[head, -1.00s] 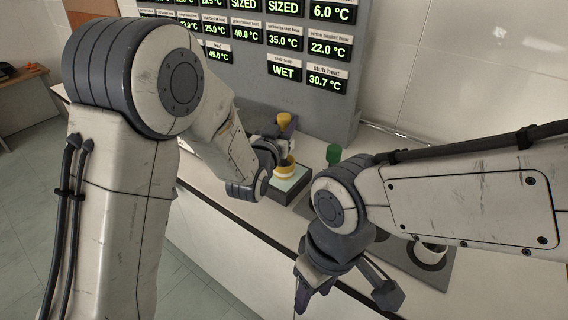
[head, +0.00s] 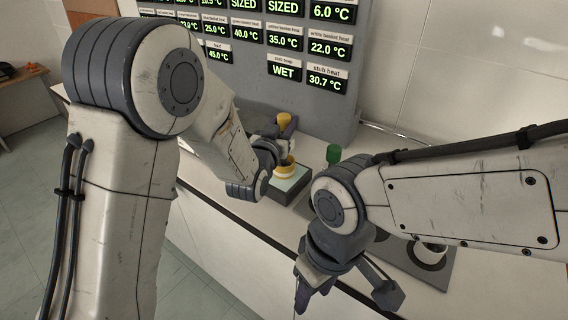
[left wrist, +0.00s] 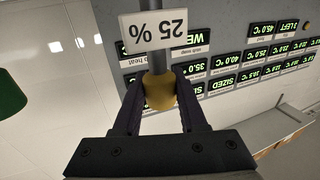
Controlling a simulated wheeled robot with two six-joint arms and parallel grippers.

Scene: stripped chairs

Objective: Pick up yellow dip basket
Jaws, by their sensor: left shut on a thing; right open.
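The yellow dip basket shows in the head view as a yellow knob (head: 284,119) at its top; a yellow piece (head: 286,160) lower down may belong to it. My left gripper (head: 289,128) is shut on the basket's yellow knob. In the left wrist view the yellow knob (left wrist: 158,92) sits between the two dark purple fingers, with a grey stem and a "25 %" label beyond it. The basket's lower part is largely hidden by my left wrist. My right gripper (head: 314,292) is open and empty, low in front of the counter.
A white and yellow round vessel (head: 283,173) stands on a pale green-topped dark block (head: 293,184). A green knob (head: 333,154) stands to the right, near my right arm. A grey panel of readouts (head: 308,100) rises behind. The counter's left part (head: 215,170) is clear.

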